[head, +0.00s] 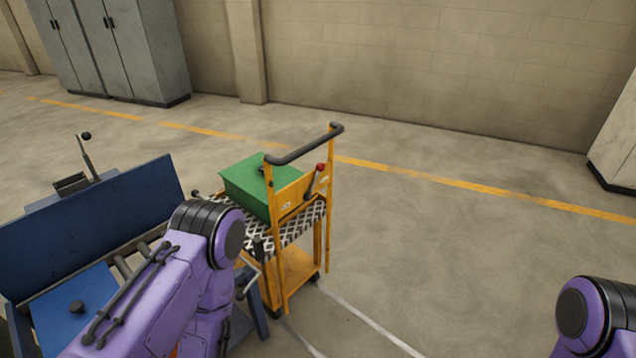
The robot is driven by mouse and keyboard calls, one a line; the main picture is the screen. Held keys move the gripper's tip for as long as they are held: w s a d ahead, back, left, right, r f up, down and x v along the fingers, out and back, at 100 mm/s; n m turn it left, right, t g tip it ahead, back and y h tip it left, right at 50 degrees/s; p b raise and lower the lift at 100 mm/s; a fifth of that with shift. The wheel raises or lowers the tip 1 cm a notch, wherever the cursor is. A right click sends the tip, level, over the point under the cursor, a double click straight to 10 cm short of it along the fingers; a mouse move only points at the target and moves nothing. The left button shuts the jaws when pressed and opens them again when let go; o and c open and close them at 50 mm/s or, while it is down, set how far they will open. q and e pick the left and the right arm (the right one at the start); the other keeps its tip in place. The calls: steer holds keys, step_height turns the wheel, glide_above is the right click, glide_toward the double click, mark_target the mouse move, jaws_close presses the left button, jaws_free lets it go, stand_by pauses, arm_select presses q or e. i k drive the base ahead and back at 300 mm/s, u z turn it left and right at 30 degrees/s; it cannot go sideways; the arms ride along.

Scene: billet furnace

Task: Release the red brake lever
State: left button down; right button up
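The brake lever (314,182) has a dark shaft and a red ball knob. It stands tilted against the yellow end panel of a small cart (296,262), just below the cart's dark push handle (308,147). My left arm comes in from the lower left and its purple links cover the area left of the cart. My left gripper does not show. Only a purple link of my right arm shows at the lower right corner, and its gripper is out of view. No gripper is seen touching the lever.
A green box (248,184) sits on the cart's checkered top. A blue workbench (90,235) with a raised panel stands left of the cart, partly behind my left arm. Grey cabinets (110,45) stand at the back left. The floor right of the cart is clear.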

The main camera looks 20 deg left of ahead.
mark_target(320, 167)
steer(key=k, duration=0.55)
steer(key=z, duration=0.95)
steer(key=i, duration=1.45)
steer(key=u, duration=0.9)
